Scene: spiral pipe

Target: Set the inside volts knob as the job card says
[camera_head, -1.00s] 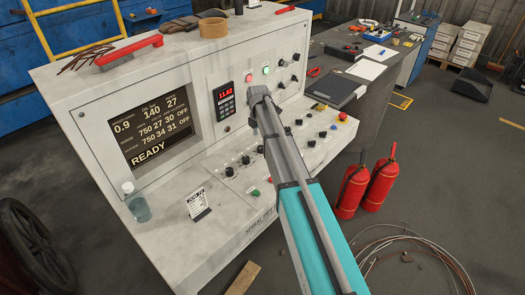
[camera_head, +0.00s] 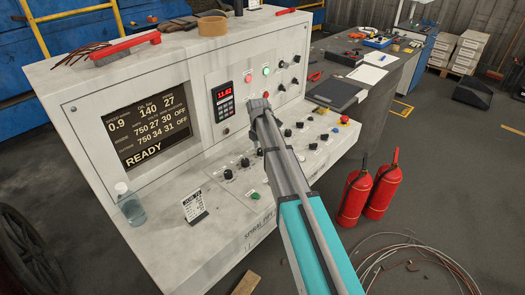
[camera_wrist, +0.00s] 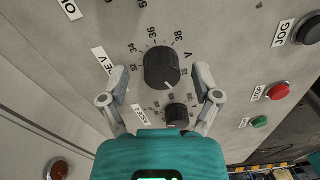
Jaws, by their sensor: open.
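In the wrist view a large black knob (camera_wrist: 161,68) with a printed number scale and a V mark sits on the grey panel. The scale numbers 34, 36 and 38 are readable; the knob's exact setting is not clear. My gripper (camera_wrist: 160,84) is open, its fingers on either side of the knob, with no clear contact. A smaller black knob (camera_wrist: 177,114) is just below it. In the head view my gripper (camera_head: 260,106) is at the console front and hides the knob. The job card (camera_head: 194,206) stands on the console's ledge; its text is too small to read.
The console screen (camera_head: 150,120) shows READY and rows of numbers. Several small knobs (camera_head: 228,174) line the ledge. Red (camera_wrist: 278,91) and green (camera_wrist: 260,122) buttons lie right of the knob in the wrist view. A bottle (camera_head: 131,207) stands on the ledge, left of the card.

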